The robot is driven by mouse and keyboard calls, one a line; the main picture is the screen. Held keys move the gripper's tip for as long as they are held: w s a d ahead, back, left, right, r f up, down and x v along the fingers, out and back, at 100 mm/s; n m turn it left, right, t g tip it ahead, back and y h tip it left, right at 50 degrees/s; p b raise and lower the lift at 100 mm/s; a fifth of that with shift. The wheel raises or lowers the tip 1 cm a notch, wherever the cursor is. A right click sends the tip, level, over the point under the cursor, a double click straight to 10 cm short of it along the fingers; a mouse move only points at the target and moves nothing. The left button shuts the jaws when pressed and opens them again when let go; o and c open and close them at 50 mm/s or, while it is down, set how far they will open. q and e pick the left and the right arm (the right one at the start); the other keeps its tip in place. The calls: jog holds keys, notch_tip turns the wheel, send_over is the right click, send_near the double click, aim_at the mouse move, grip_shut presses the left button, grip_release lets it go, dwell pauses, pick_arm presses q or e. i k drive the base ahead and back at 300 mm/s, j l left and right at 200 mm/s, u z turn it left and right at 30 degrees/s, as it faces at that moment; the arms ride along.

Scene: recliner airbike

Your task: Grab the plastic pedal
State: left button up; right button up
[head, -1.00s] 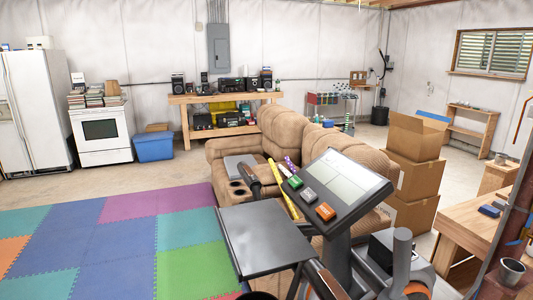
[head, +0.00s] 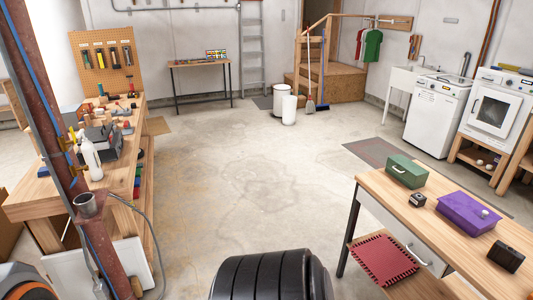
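I cannot make out the plastic pedal in the head view. Neither of my grippers is in view. A black and orange rounded part (head: 22,281) is cut off at the bottom left corner, and I cannot tell what it belongs to. A black ribbed rounded object (head: 268,277) fills the bottom middle, and I cannot tell whether it is mine.
A workbench (head: 40,207) with tools stands left, behind a rusty post (head: 50,130). A wooden table (head: 440,240) with a green box (head: 407,171) and purple box (head: 468,214) stands right. The concrete floor (head: 245,180) between them is clear.

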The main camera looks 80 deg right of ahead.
aim_at(505, 255)
jog(key=z, duration=4.45)
jog(key=i+j, duration=0.15)
jog(key=i, duration=0.2)
jog(key=z, duration=0.05)
